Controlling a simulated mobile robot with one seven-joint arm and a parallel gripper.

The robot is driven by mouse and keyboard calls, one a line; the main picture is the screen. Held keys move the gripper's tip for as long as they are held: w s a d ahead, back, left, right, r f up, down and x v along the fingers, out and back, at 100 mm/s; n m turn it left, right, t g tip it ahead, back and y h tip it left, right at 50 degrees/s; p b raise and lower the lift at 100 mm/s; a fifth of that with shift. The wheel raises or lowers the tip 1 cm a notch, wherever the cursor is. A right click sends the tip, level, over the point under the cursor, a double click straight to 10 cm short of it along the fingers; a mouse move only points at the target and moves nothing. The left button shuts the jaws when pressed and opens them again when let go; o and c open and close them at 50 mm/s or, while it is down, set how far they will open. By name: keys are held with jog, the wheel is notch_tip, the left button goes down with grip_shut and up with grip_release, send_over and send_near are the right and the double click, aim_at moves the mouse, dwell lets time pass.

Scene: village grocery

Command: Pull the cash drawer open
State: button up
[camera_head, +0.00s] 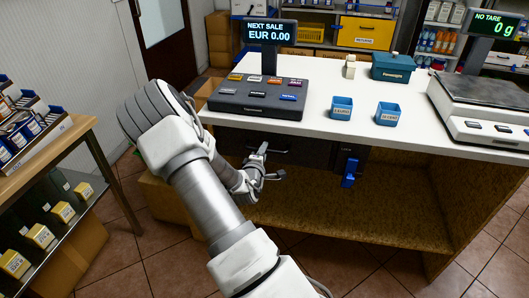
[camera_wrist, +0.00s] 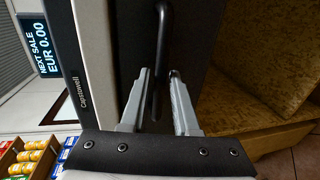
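The cash drawer is a dark unit under the white counter, below the till; its dark front (camera_wrist: 127,35) fills the upper middle of the wrist view. A thin dark bar handle (camera_wrist: 163,28) stands off that front. My gripper (camera_wrist: 160,76) is open, its two grey fingers pointing at the drawer front, one on each side of the handle. I cannot tell whether either finger touches it. In the head view my gripper (camera_head: 268,165) is just below the counter edge, and my arm and the gripper hide part of the drawer. The drawer looks shut.
The till (camera_head: 259,96), its display (camera_head: 269,32), two blue cups (camera_head: 342,107), a teal box (camera_head: 393,67) and a scale (camera_head: 490,105) stand on the counter (camera_head: 313,122). A blue object (camera_head: 349,172) hangs under it. A display shelf (camera_head: 92,135) stands at left.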

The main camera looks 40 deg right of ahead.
jog(key=shift+w+d+f, duration=0.1)
jog(key=shift+w+d, duration=0.25)
jog(key=shift+d, duration=0.1)
grip_shut()
dwell(1.2)
